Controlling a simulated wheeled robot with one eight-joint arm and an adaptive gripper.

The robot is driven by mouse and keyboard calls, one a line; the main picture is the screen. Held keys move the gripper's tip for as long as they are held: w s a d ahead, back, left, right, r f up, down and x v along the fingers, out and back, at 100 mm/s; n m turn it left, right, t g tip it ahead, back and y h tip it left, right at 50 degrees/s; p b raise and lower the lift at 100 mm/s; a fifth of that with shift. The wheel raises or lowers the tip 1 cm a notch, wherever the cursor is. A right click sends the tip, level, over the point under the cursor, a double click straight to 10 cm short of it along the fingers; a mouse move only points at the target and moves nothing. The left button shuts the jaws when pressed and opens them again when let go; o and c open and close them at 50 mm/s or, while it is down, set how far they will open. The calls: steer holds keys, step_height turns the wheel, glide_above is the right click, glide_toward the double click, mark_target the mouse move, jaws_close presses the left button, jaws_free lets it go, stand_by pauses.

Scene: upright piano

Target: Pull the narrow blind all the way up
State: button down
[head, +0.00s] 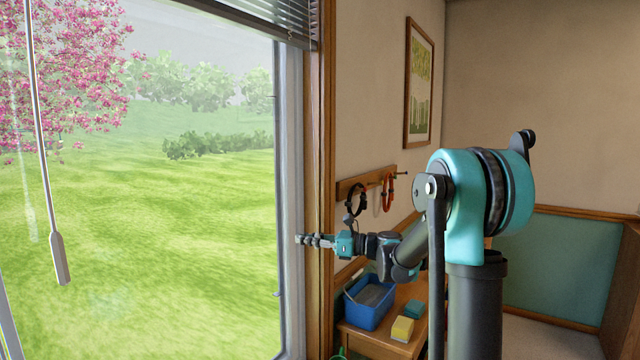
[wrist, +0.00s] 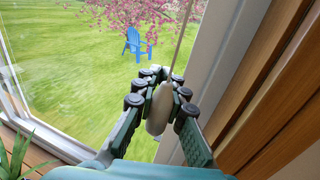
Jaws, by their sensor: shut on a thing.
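A dark slatted blind (head: 285,18) shows at the top of the window in the head view. Its lower edge is near the top of the picture, and the rest of it is cut off. My gripper (head: 312,240) is beside the right side of the window frame. In the wrist view my gripper (wrist: 162,92) is shut on a pale, elongated cord pull (wrist: 158,110). A thin cord (wrist: 183,35) runs up from the pull and out of the picture. The pull is too small to make out in the head view.
A pale wand (head: 45,150) hangs in front of the glass at the left. A wooden bench (head: 365,340) below my arm bears a blue bin (head: 365,312) and a yellow block (head: 402,329). Hooks with hanging items (head: 388,190) are on the wall. A plant (wrist: 15,155) is at lower left.

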step_height(320, 180, down, 9)
stand_by(0.5)
step_height(320, 180, down, 9)
stand_by(0.6)
step_height(320, 180, down, 9)
stand_by(0.7)
